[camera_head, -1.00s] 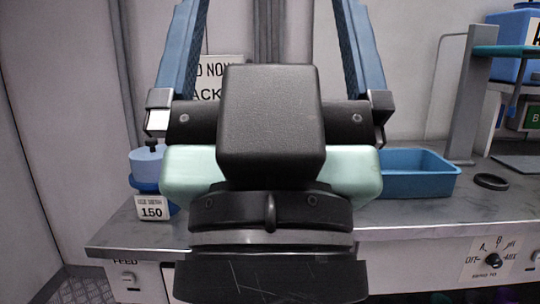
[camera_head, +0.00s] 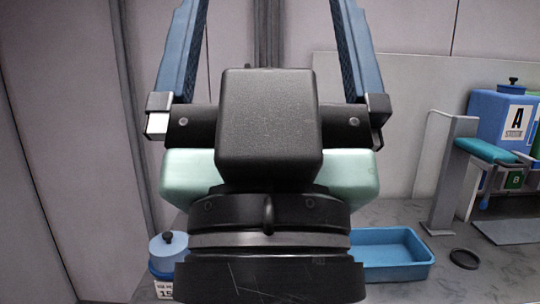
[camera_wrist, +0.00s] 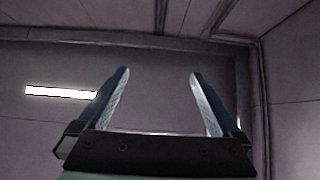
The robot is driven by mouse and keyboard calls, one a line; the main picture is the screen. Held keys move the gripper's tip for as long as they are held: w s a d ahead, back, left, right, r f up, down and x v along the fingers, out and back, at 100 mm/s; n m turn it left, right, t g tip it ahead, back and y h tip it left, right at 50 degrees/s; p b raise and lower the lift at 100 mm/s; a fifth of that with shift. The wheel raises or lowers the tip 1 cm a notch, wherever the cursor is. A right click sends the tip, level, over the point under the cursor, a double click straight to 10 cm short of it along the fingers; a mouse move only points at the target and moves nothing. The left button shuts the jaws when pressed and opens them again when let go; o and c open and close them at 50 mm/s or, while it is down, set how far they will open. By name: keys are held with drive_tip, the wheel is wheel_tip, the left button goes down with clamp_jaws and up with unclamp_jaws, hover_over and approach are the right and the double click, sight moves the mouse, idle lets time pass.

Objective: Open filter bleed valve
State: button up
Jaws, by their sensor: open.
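My gripper (camera_head: 265,20) is in the middle of the head view, pointing up, with its two blue fingers spread wide and nothing between them. It also shows in the wrist view (camera_wrist: 160,85), open and empty against a bare wall and ceiling. A blue canister with a black knob (camera_head: 168,250) stands at the lower left, partly behind my wrist, with a white label (camera_head: 164,290) cut by the frame edge. I cannot tell whether it is the filter. No bleed valve can be made out; my gripper and wrist hide the middle of the scene.
A blue tray (camera_head: 428,266) sits on the grey counter (camera_head: 400,212) at right, with a black ring (camera_head: 464,258) beside it. A grey stand (camera_head: 450,180) with a teal arm and a blue container marked A (camera_head: 512,112) stand farther right. A light strip (camera_wrist: 60,92) shines in the wrist view.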

wheel_tip(320, 180, up, 2)
drive_tip(key=shift+r+p, duration=0.1)
drive_tip(key=shift+p, duration=0.35)
